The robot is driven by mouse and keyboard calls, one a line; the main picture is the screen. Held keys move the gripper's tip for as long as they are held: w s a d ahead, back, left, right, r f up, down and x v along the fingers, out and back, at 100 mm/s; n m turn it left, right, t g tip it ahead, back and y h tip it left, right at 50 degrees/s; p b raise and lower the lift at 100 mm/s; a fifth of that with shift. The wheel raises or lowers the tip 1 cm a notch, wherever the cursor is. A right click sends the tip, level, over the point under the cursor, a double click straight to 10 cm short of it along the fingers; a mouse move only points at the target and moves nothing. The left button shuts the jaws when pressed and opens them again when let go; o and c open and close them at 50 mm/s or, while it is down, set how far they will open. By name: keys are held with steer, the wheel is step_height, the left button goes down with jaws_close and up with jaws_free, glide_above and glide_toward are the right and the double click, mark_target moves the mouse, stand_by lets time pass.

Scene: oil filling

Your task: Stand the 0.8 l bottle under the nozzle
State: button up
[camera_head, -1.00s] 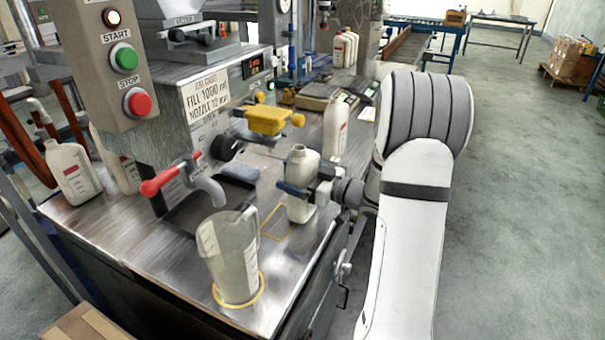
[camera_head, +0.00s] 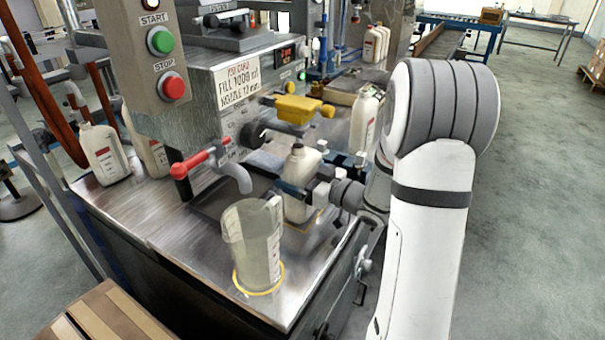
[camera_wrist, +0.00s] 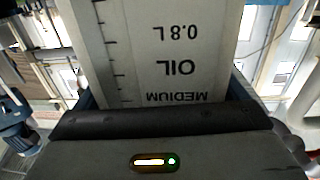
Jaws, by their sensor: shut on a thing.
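The 0.8 l bottle (camera_head: 300,167) is white and stands nearly upright in my gripper (camera_head: 306,180), which is shut around its body. In the wrist view the label of the bottle (camera_wrist: 178,55) reads "0.8 L OIL MEDIUM", upside down, and fills the space at my gripper's palm. The grey curved nozzle (camera_head: 240,178) with a red handle (camera_head: 195,162) is left of the bottle, with a gap between them. The bottle's base is partly hidden by the jug and my gripper, so I cannot tell whether it touches the bench.
A clear measuring jug (camera_head: 253,248) stands in a yellow ring at the bench's front, close before the bottle. A yellow-handled part (camera_head: 297,108) juts from the machine behind the bottle. Another white bottle (camera_head: 364,120) stands behind my gripper. A slatted wooden surface (camera_head: 105,325) is at lower left.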

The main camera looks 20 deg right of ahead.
steer(key=shift+f, duration=0.15)
steer(key=o, duration=0.7)
steer(key=shift+c, duration=0.2)
